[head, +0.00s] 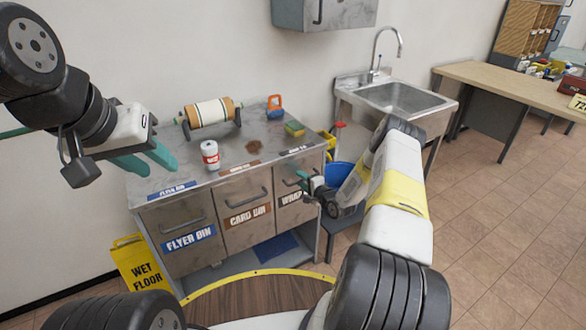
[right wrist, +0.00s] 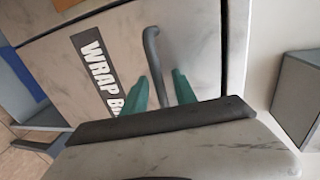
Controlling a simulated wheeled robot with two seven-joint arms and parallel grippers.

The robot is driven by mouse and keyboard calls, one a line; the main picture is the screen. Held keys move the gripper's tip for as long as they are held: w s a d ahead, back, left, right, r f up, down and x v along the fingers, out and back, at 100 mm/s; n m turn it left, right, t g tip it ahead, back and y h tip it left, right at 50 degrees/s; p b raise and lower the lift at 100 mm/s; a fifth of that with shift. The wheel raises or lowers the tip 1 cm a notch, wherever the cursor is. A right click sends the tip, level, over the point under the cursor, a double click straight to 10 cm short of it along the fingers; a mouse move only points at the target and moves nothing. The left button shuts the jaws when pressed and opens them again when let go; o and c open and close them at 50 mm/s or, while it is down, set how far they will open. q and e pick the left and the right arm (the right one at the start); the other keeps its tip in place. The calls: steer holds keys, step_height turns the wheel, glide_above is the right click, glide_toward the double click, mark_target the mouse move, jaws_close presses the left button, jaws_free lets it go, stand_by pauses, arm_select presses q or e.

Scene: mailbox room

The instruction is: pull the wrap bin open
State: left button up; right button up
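The wrap bin (head: 287,212) is the rightmost front of the grey cabinet, and it looks shut. Its white-on-black label and dark curved handle (right wrist: 152,45) show in the right wrist view. My right gripper (head: 303,178) is at this handle in the head view. In the right wrist view its green fingers (right wrist: 165,80) are apart, with the handle's lower part between them and a gap showing on the right finger's side. My left gripper (head: 152,162) is open and empty, above the cabinet's left end. My right gripper partly hides the wrap bin in the head view.
The card bin (head: 245,190) and flyer bin (head: 180,217) are to the left, both shut. A wrapping roll (head: 210,111), a can (head: 210,155) and a sponge (head: 294,128) stand on top. A blue bucket (head: 342,176) is at the right; a wet-floor sign (head: 143,265) is at the left.

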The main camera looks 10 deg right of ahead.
jaws_close()
stand_by(1.4)
